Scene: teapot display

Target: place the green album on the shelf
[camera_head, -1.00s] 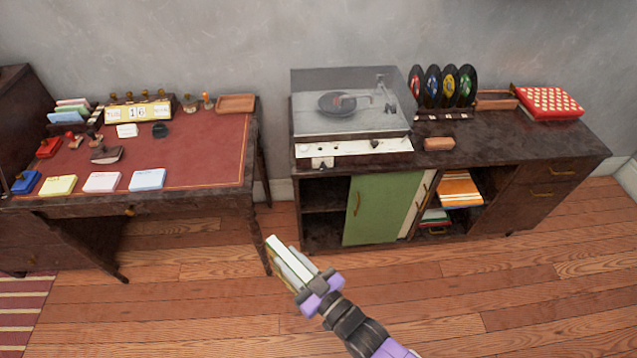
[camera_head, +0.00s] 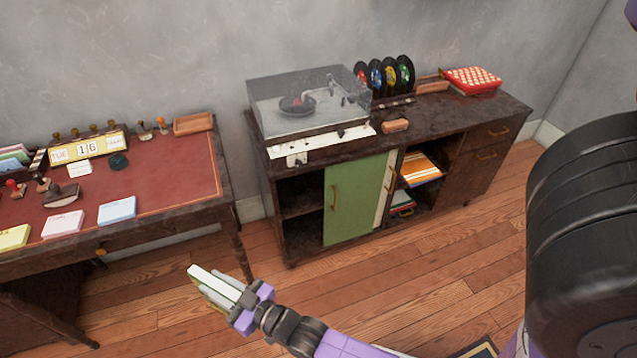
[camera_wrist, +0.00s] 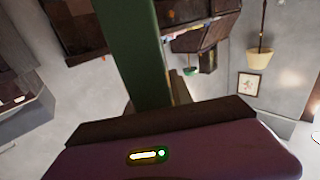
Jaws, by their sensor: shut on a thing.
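My gripper (camera_head: 248,304) is shut on the green album (camera_head: 213,287), which it holds by one end above the floor, in front of the cabinet. The album's pale edge and a little green show in the head view. In the wrist view it is a long green strip (camera_wrist: 135,50) reaching away from the jaws. The cabinet (camera_head: 473,170) has an open left compartment with a dark shelf board (camera_head: 300,206), a green sliding door (camera_head: 353,200) in the middle and an open right compartment. Orange albums (camera_head: 422,166) lie on its upper level, and more albums (camera_head: 402,203) sit lower.
A red-topped desk (camera_head: 180,190) stands left of the cabinet, its front leg (camera_head: 241,255) near the album. A record player (camera_head: 305,105), records (camera_head: 385,77) and a red box (camera_head: 472,80) are on the cabinet top. Wooden floor before the cabinet is clear.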

